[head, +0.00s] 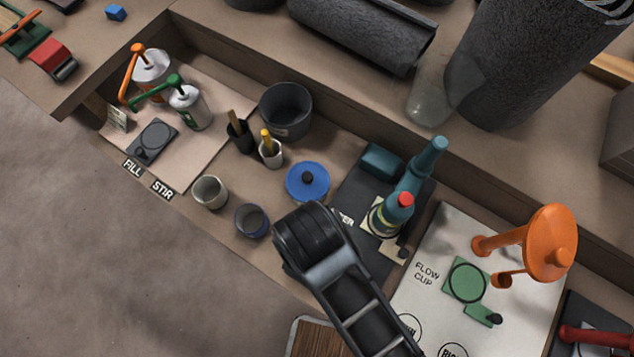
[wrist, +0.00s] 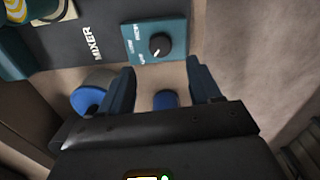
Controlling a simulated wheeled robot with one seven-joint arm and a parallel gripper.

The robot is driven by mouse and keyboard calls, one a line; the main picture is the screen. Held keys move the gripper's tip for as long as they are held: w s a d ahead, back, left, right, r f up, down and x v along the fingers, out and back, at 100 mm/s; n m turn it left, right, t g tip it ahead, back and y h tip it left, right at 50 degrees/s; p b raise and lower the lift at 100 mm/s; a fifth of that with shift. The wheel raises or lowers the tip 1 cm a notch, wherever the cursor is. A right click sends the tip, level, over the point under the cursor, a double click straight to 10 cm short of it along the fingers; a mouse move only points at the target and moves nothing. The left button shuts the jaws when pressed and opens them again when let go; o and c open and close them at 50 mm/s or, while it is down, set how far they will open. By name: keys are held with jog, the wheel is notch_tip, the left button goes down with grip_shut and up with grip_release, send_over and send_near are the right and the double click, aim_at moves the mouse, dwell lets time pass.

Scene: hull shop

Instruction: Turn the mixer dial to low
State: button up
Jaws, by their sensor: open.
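The mixer dial (wrist: 160,45) is a round black knob on a teal panel in the wrist view. A small pale mark shows at its lower edge; the small labels left of it are too blurred to read surely. My gripper (wrist: 160,67) is open, its two dark fingers apart below the panel, with the dial beyond and between their tips. Nothing is clamped in it. My arm hides the gripper and the dial there.
A blue lid (head: 307,182) and a dark blue-rimmed cup (head: 252,220) are close to my arm. A white flow cup sheet (head: 425,300) with an orange stand (head: 545,243) lies to the right. Pump bottles (head: 188,106) stand at the left. Bare floor (head: 80,280) is at lower left.

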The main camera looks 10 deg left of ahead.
jog(key=shift+f, duration=3.8)
jog(key=c, duration=1)
jog(key=shift+c, duration=0.2)
